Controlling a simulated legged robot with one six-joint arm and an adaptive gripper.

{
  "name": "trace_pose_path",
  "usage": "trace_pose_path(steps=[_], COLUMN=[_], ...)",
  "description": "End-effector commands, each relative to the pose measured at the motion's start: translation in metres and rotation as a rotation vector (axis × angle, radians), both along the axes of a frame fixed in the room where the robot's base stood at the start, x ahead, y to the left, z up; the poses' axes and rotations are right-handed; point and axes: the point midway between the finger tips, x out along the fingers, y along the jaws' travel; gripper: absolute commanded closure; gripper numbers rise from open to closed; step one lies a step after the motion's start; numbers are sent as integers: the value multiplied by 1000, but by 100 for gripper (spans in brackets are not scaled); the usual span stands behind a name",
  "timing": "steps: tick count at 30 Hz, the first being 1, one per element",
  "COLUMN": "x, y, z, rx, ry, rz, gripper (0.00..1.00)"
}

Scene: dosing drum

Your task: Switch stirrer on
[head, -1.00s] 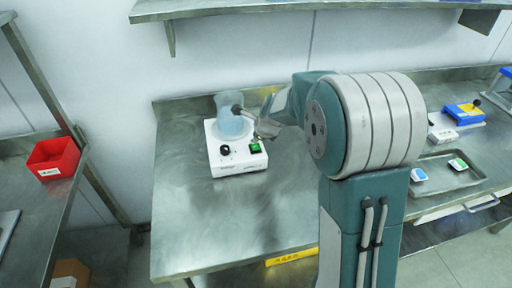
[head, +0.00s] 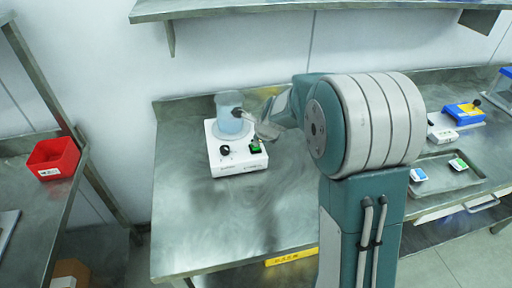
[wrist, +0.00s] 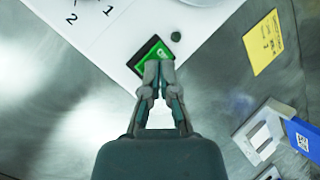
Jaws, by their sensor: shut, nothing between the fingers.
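The stirrer (head: 238,165) is a white box on the steel bench, with a black knob (head: 224,150) and a green rocker switch (head: 255,146) on its front. A clear beaker of bluish liquid (head: 229,103) stands on top. In the wrist view, the green switch (wrist: 152,54) in its black frame lies just beyond my fingertips, on a corner of the white casing (wrist: 95,30). My gripper (wrist: 160,66) is shut and empty, its tips overlapping the switch's near edge in the picture. Contact cannot be told.
A red bin (head: 53,158) sits on the left bench. On the right are a blue device (head: 464,113) and a tray (head: 450,178) with small labelled items. A shelf (head: 300,8) hangs above. The bench in front of the stirrer is clear.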

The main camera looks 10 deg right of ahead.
Motion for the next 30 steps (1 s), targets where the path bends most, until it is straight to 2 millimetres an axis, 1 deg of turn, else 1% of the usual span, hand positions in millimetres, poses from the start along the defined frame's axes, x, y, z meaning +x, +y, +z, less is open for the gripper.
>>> trace_pose_path(steps=[30], x=[-2], y=[0], z=[-8], rx=[0], ry=[0], rz=[0], gripper=[100])
